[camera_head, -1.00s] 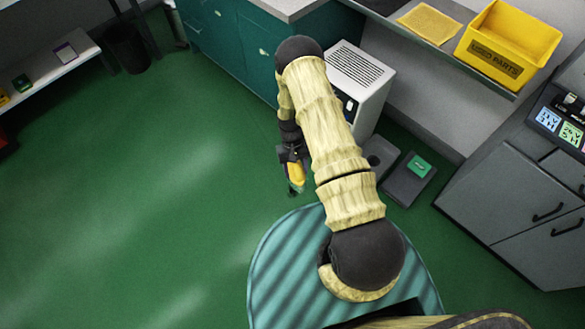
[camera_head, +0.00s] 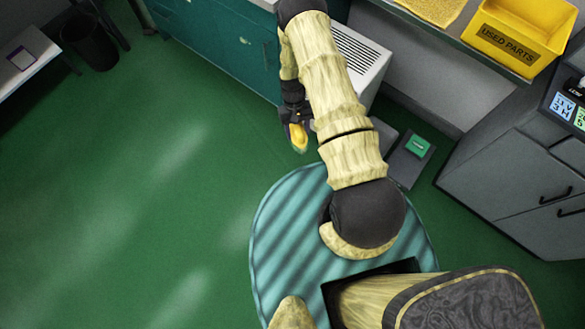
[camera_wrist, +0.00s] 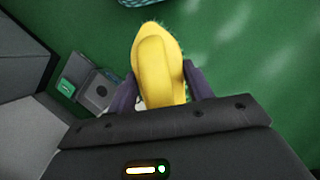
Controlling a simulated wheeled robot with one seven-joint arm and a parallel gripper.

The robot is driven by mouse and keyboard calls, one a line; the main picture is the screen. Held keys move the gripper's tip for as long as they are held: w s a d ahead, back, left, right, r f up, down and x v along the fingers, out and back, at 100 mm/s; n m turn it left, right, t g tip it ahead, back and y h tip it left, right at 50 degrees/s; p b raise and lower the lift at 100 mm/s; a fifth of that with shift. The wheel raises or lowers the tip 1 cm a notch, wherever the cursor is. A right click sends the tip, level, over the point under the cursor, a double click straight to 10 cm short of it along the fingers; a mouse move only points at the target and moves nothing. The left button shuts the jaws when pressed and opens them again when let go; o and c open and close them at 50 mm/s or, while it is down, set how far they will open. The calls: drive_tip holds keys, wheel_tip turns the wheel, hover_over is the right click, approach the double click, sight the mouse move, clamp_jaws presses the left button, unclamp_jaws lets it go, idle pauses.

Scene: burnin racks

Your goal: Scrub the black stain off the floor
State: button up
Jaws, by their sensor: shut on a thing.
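My gripper (camera_head: 294,118) is shut on a yellow-handled brush (camera_head: 298,138), low over the green floor in front of the teal cabinet. In the wrist view the brush (camera_wrist: 160,68) sits between the two dark fingers of my gripper (camera_wrist: 162,88), its rounded end pointing away from the palm. A little green shows at its lower end in the head view. Whether it touches the floor I cannot tell. I see no black stain on the floor (camera_head: 150,180) in either current view; the brush and arm hide part of the floor.
A teal cabinet (camera_head: 225,45) and a white vented unit (camera_head: 358,58) stand just beyond my gripper. A dark scale-like device with a green top (camera_head: 408,162) lies to the right. Grey cabinets (camera_head: 510,185) stand farther right.

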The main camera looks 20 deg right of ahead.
drive_tip(key=w+f+m+t+y+b, duration=0.1)
drive_tip(key=f+m+b, duration=0.4)
drive_tip(key=f+b, duration=1.1)
drive_tip(key=w+a+f+m+t+y+b, duration=0.1)
drive_tip(key=f+m+b, duration=0.4)
drive_tip(key=f+b, duration=1.2)
drive_tip(key=w+f+m+t+y+b, duration=0.1)
drive_tip(key=f+m+b, duration=0.4)
drive_tip(key=f+b, duration=1.2)
wheel_tip(320, 180, down, 4)
drive_tip(key=shift+w+a+r+y, duration=0.15)
drive_tip(key=shift+w+y, duration=0.15)
drive_tip(key=shift+y, duration=0.3)
